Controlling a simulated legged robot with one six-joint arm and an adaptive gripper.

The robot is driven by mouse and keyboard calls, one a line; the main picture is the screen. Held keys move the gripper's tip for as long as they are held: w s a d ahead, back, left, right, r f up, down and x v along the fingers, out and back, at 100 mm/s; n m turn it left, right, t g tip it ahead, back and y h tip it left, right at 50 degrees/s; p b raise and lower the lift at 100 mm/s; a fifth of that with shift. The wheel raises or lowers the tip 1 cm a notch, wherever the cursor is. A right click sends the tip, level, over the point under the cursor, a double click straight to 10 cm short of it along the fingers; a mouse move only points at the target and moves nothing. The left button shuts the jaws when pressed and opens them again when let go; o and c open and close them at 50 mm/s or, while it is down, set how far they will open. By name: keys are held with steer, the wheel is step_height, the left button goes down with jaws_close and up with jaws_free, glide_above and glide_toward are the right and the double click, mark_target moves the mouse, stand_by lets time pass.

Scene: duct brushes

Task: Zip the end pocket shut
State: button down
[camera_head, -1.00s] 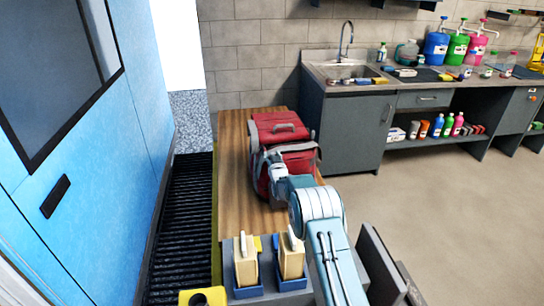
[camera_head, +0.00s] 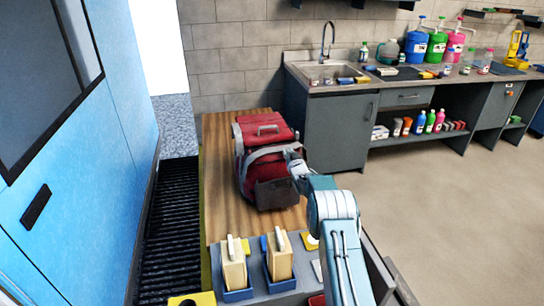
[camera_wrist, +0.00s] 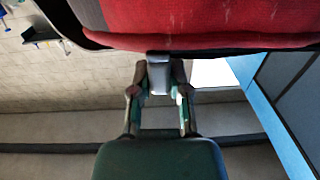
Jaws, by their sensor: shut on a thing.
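A red bag (camera_head: 266,133) with grey trim and a top handle lies on the wooden table (camera_head: 222,190). Its near end (camera_head: 275,170) carries a grey band, a red part and a dark lower panel. My gripper (camera_head: 292,157) is at the right side of this near end. In the wrist view my gripper (camera_wrist: 159,72) is shut on a small grey block-like tab, likely the zip pull (camera_wrist: 159,87), just against the red bag (camera_wrist: 220,25). The zip line itself is too small to tell.
Two cream blocks with handles (camera_head: 234,268) stand in blue holders at the table's near end. A blue panel wall (camera_head: 110,140) rises at the left. A sink counter (camera_head: 345,130) stands behind at the right. The floor (camera_head: 440,210) at the right is clear.

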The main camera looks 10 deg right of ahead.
steer(key=shift+w+d, duration=0.1)
steer(key=shift+d, duration=1.7)
steer(key=c, duration=0.6)
jaws_free()
steer(key=s, duration=1.2)
steer(key=shift+d, duration=0.3)
